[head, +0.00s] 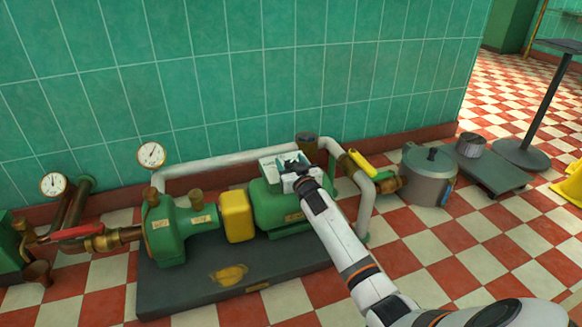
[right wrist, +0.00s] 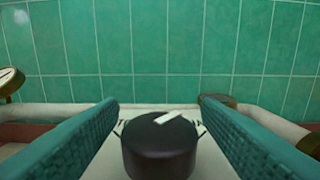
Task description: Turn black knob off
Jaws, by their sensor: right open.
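The black knob (right wrist: 158,155) shows in the right wrist view, low in the middle. It is round, with a white pointer mark on its top that slants up to the right. It sits on a pale box (head: 268,162) on top of the green motor (head: 268,207). In the head view my right gripper (head: 293,172) is over the box and mostly hides the knob. My left gripper is not in view.
A white pipe (head: 220,161) runs behind the motor along the teal tiled wall. A yellow coupling cover (head: 237,216), a green pump (head: 168,232) and two gauges (head: 151,155) are to the left. A grey pot (head: 428,177) stands at right. The checkered floor in front is open.

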